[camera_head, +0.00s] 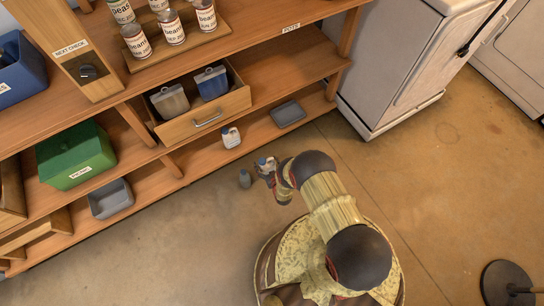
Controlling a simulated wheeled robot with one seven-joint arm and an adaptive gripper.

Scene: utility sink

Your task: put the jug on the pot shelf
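A white jug (231,138) with a blue label stands upright on the lower shelf, below the open drawer. A second small white and blue thing, like a jug (267,162), shows at my gripper (263,172). The gripper is low, in front of the shelving, to the right of and nearer than the jug on the shelf. The fingers are small and partly hidden, so I cannot tell whether they are closed on this thing. A label reading "POTS" (291,28) is on the front edge of the upper shelf, whose area behind the label is bare.
An open drawer (207,120) with two packs juts out above the lower shelf. A grey tray (288,114) lies right of the jug. Cans stand on a board (180,48). A white appliance (390,65) stands right; the floor is mostly clear.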

